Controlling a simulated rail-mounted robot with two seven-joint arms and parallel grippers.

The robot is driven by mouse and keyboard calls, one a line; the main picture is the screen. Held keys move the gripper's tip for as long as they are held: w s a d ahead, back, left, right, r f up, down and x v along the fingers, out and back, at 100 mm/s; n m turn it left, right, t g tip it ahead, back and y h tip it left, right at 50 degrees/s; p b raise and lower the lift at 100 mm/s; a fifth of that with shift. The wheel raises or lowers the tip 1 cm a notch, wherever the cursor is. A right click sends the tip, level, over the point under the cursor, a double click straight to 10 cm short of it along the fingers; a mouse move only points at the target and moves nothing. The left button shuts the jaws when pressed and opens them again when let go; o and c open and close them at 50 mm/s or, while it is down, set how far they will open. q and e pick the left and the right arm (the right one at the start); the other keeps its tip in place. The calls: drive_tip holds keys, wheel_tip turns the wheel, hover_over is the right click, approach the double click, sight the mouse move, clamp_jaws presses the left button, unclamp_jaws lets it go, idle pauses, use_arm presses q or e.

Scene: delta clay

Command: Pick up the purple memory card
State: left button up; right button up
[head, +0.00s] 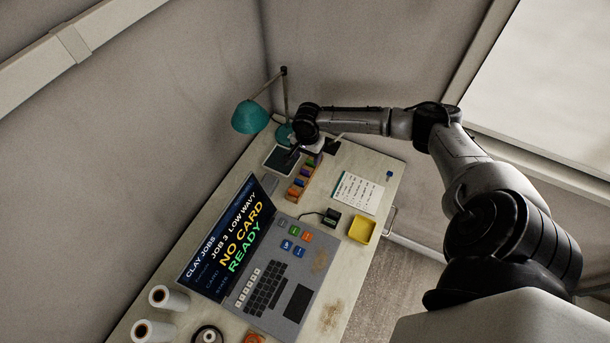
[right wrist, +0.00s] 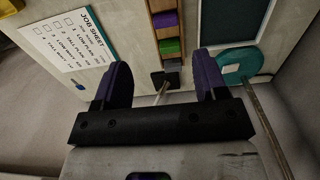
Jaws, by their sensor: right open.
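The purple memory card (right wrist: 165,19) stands in a wooden rack (right wrist: 154,40) in the right wrist view, with a green card (right wrist: 171,46) beside it. In the head view the rack (head: 291,195) is on the desk, just below my right gripper (head: 310,149), and the cards look small there. My right gripper (right wrist: 163,88) is open and empty in the wrist view, with dark purple fingers apart. The purple card lies beyond the fingertips, not between them. My left gripper is out of view.
A teal lamp (head: 252,117) stands behind the rack. A dark pad (head: 279,160) lies left of it, a job sheet (head: 357,192) right. A laptop reading "NO CARD READY" (head: 240,235), black reader (head: 332,217) and yellow tray (head: 361,231) are nearer.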

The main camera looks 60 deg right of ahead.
sight(305, 171)
wheel_tip(305, 171, down, 4)
drive_tip(key=shift+r+b, duration=0.1)
drive_tip(key=shift+b, duration=0.2)
drive_tip(key=shift+f, duration=0.65)
drive_tip(key=f, duration=0.1)
drive_tip(key=f+b, duration=0.1)
drive_tip(key=f, duration=0.1)
drive_tip(key=shift+w+f, duration=0.1)
drive_tip(key=shift+w, duration=0.3)
drive_tip(key=shift+f+b, duration=0.3)
drive_tip(key=shift+f, duration=0.5)
drive_tip(key=c, duration=1)
drive_tip(key=shift+r, duration=0.15)
